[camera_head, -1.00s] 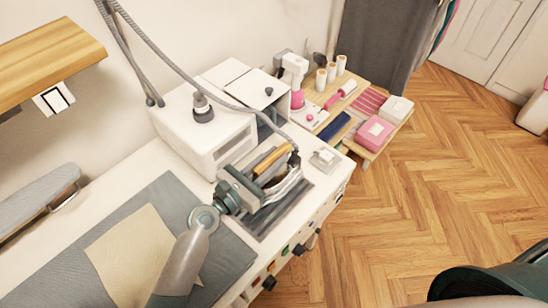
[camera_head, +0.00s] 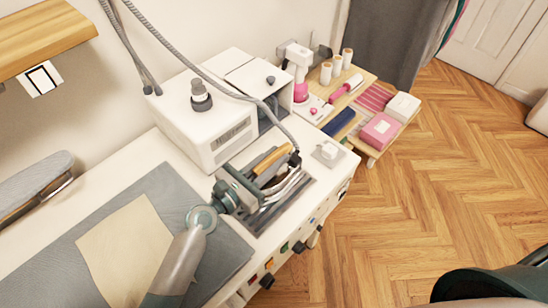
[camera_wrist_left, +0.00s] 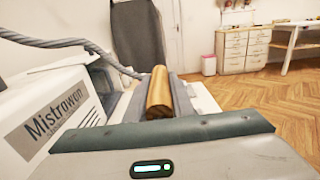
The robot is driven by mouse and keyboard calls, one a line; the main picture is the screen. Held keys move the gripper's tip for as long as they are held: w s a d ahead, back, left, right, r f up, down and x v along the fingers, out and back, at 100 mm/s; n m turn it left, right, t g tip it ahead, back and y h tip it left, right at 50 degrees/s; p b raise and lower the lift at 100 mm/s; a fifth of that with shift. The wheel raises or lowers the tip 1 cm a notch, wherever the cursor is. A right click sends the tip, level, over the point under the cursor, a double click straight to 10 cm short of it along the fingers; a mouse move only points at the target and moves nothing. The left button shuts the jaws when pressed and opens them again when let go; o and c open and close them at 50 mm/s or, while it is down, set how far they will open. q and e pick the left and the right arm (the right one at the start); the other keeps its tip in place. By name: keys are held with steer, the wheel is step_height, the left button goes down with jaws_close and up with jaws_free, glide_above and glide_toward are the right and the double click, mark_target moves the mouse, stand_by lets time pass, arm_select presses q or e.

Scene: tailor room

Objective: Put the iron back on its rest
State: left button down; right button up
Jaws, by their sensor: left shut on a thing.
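The iron (camera_head: 291,184) has a wooden handle and a metal body, with a grey hose rising from its far end. It is at the dark ribbed rest (camera_head: 262,219) on the white table; whether its sole touches the rest is hidden. My left gripper (camera_head: 257,179) is shut on the iron's handle, coming in from the left. In the left wrist view the wooden handle (camera_wrist_left: 159,92) stands just beyond the gripper's body, and the fingertips are hidden. My right gripper is not in view.
A white steam station (camera_head: 205,125) stands behind the iron. A small white item (camera_head: 328,152) lies right of the rest. A grey mat with beige cloth (camera_head: 125,250) covers the left table. Shelves with sewing things (camera_head: 380,130) stand at the back right.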

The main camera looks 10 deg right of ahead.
mark_target(252, 179)
arm_select(q)
steer(key=shift+w+r, duration=0.1)
steer(key=shift+r, duration=0.1)
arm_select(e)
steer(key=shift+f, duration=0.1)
arm_select(q)
steer(key=c, duration=1.6)
jaws_free()
steer(key=shift+f, duration=0.3)
steer(key=shift+c, duration=0.2)
steer(key=shift+o, duration=0.5)
steer(key=shift+s, duration=0.2)
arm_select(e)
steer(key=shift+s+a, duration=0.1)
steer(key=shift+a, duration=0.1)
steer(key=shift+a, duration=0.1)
arm_select(q)
steer(key=shift+r, duration=0.15)
steer(key=shift+a, duration=0.2)
steer(key=b+v, duration=0.2)
steer(key=v, duration=0.9)
steer(key=shift+d+b, duration=0.1)
steer(key=shift+b, duration=0.25)
steer(key=shift+s+a, duration=0.25)
steer(key=shift+a, duration=0.05)
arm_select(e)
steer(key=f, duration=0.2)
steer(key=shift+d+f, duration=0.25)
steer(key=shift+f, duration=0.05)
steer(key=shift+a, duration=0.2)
